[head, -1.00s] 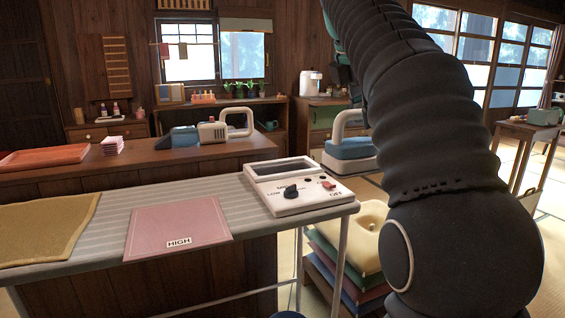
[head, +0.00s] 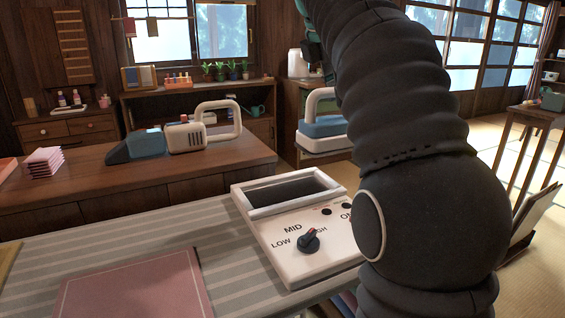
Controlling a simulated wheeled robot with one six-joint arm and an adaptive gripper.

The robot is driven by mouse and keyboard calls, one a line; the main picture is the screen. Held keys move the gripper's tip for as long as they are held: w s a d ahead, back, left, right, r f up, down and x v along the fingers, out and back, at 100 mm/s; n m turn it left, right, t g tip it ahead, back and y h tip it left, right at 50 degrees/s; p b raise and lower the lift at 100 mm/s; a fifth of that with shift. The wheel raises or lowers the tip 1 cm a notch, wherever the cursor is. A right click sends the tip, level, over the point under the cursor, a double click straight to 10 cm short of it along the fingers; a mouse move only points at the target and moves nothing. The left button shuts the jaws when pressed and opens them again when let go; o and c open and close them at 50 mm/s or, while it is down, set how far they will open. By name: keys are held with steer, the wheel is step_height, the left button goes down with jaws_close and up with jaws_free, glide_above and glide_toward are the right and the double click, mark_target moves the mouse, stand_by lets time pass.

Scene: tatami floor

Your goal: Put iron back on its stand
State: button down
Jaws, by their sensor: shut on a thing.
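A white control unit (head: 262,221) sits on the striped ironing board (head: 150,235). It has a dark recessed tray (head: 290,190) and a knob (head: 308,240) marked LOW, MID and HIGH; its right end is hidden by my arm. One blue and cream iron-like thing with a loop handle (head: 187,138) lies on the wooden counter behind. A similar blue and white one (head: 322,127) stands farther back, partly behind my arm. I cannot tell which is the iron or its stand. My gripper is out of the picture, so what it holds does not show.
A pink cloth (head: 140,285) lies on the board, left of the control unit. Pink folded cloths (head: 44,162) sit on the wooden counter (head: 80,205). A small wooden table (head: 535,114) stands at the right. Tatami shows between counter and table.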

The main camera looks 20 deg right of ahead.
steer(key=w+a+f+b, duration=0.1)
steer(key=a+f, duration=0.9)
steer(key=shift+a, duration=0.3)
steer(key=shift+f, duration=0.15)
steer(key=c, duration=1.1)
jaws_free()
steer(key=shift+f, duration=0.1)
steer(key=shift+o, duration=0.2)
steer(key=p+v, duration=0.1)
steer(key=v, duration=1.1)
